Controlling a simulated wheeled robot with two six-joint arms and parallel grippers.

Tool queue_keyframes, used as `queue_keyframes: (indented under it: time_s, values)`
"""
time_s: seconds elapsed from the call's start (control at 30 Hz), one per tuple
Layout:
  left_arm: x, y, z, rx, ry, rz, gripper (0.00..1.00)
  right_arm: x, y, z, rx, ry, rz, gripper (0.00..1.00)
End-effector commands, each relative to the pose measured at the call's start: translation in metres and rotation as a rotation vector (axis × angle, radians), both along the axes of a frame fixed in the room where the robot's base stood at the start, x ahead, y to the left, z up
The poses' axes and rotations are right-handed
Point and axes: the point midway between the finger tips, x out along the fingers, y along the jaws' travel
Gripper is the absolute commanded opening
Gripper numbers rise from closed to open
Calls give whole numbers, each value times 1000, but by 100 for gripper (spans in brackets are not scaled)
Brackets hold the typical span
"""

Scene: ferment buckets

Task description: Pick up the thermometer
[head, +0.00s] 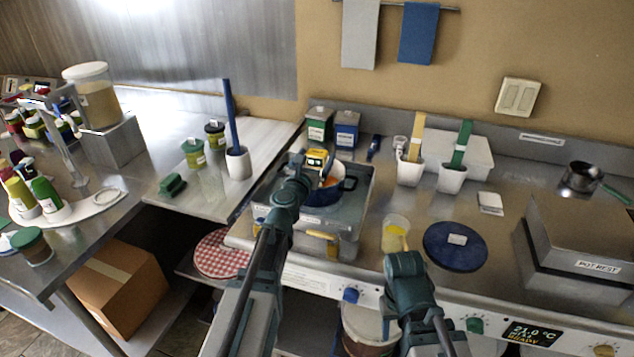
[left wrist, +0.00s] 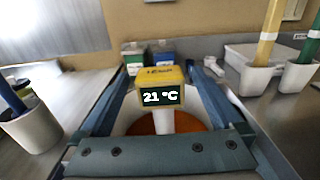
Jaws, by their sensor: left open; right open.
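The thermometer (head: 316,160) has a yellow head with a dark display. In the left wrist view the thermometer (left wrist: 162,88) reads 21 °C, and its pale stem goes down into a pot with orange contents (left wrist: 184,123). In the head view it stands in the dark blue pot (head: 325,195). My left gripper (left wrist: 160,85) is open, with one finger on each side of the thermometer's head; I cannot tell whether they touch it. In the head view my left arm partly hides the pot.
Green and blue tins (head: 347,128) stand behind the pot. White holders with yellow and green handles (head: 452,175) stand to the right. A white holder (head: 238,164) stands at left.

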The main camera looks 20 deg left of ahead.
Motion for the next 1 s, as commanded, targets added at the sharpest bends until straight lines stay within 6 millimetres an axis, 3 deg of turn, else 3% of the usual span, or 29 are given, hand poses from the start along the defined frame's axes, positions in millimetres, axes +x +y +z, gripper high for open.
queue_keyframes:
  time_s: [0.17, 0.5, 0.77, 1.0]
  values:
    - [4, 0, -1, 0, 0, 0, 100, 0, 0, -1, 0, 0, 0, 50]
    - [49, -1, -3, 0, 0, -2, 100, 0, 0, -3, 0, 0, 0, 50]
    - [51, -1, -3, 0, 0, -1, 100, 0, 0, -3, 0, 0, 0, 50]
    - [51, -1, -3, 0, 0, -1, 59, 0, 0, -3, 0, 0, 0, 50]
